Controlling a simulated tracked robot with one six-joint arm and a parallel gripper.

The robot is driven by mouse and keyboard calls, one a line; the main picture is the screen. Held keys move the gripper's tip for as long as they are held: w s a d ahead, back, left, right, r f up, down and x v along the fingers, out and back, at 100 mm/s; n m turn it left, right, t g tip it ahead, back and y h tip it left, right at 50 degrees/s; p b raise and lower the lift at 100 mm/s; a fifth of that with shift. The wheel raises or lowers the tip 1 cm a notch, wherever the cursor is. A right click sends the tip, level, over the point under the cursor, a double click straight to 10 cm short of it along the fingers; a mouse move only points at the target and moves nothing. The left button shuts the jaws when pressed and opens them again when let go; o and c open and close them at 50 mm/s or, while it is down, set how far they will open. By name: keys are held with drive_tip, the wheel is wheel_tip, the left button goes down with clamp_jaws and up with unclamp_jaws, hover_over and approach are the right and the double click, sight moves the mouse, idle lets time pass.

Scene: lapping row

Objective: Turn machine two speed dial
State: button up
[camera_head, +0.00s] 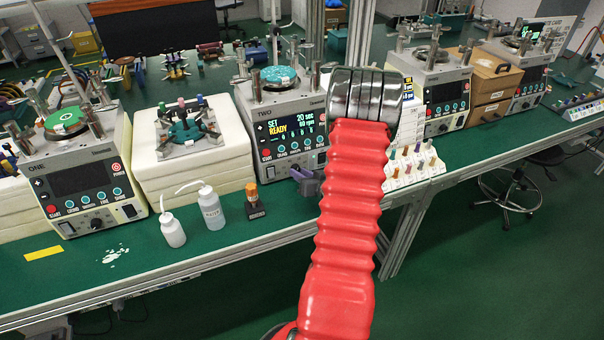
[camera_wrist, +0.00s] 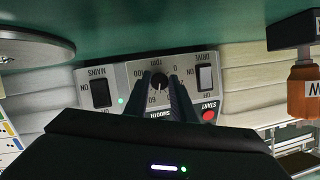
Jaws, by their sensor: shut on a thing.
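Machine two (camera_head: 285,115) stands on the green bench, labelled TWO, with a lit screen (camera_head: 291,131) reading SET, READY, 20 sec and an rpm value. Its speed dial (camera_wrist: 159,82) shows upside down in the wrist view: a black knob with rpm numbers around it, between the MAINS switch (camera_wrist: 100,94) and the DRIVE switch (camera_wrist: 205,78). My gripper (camera_wrist: 160,86) has its two dark fingers on either side of the knob, shut on it. In the head view my red arm covers part of machine two's right side, and the dial cannot be made out.
Two white squeeze bottles (camera_head: 211,208) stand further left. Machine one (camera_head: 80,175) is at left. A rack of coloured pieces (camera_head: 410,165) is at right.

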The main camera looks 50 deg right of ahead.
drive_tip(key=shift+d+r+m+t+y, duration=0.15)
drive_tip(key=shift+d+m+t+y, duration=0.15)
drive_tip(key=shift+m, duration=0.3)
drive_tip(key=o, duration=0.7)
drive_tip(key=shift+s, duration=0.1)
drive_tip(key=o, duration=0.3)
drive_tip(key=shift+a, duration=0.1)
drive_tip(key=shift+a, duration=0.1)
drive_tip(key=v, duration=1.3)
drive_tip(key=shift+s, duration=0.35)
